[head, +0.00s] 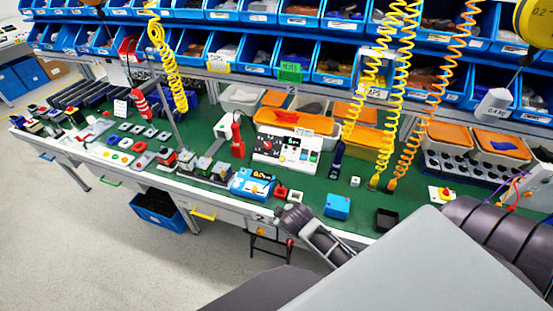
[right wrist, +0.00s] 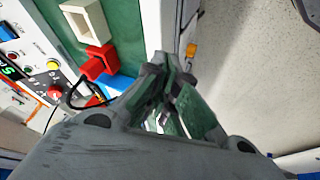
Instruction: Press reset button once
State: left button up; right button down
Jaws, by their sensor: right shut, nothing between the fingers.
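In the right wrist view part of a white panel (right wrist: 38,45) shows at the left, with a yellow button (right wrist: 53,66), a red button (right wrist: 55,92) and green lit digits. The labels are too small to tell which is the reset button. My right gripper (head: 284,213) is shut and empty near the bench's front edge, apart from the panel; its fingers (right wrist: 187,75) show in the right wrist view. My left gripper is not in view.
A red block (right wrist: 100,60) with a black cable and a white hollow block (right wrist: 85,20) lie between gripper and panel. A blue device (head: 253,183) stands at their left, a blue box (head: 337,206) at their right. Yellow coiled hoses (head: 385,90) hang at the right.

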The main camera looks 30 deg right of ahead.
aim_at(282, 159)
jog(key=w+r+n, duration=0.1)
jog(key=w, duration=0.1)
jog(key=w+d+r+t, duration=0.1)
jog(key=w, duration=0.1)
jog(key=w+r+n+t, duration=0.1)
jog(key=w, duration=0.1)
jog(key=shift+d+n, duration=0.3)
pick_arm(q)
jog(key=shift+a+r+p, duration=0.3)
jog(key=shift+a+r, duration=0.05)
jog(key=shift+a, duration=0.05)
pick_arm(e)
jog(key=shift+w+d+r+n+t, duration=0.75)
jog(key=shift+w+d+n+t, duration=0.6)
jog(key=shift+w, duration=1.05)
jog(key=shift+w+d+r+n+t, duration=0.7)
jog(key=shift+w+d+n, duration=0.3)
jog(key=shift+w+n, duration=1.15)
jog(key=shift+w+d+r+n+t, duration=0.85)
jog(key=shift+w+d+n, duration=0.4)
jog(key=shift+w, duration=1.4)
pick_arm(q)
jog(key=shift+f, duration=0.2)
pick_arm(e)
jog(key=shift+f, duration=0.2)
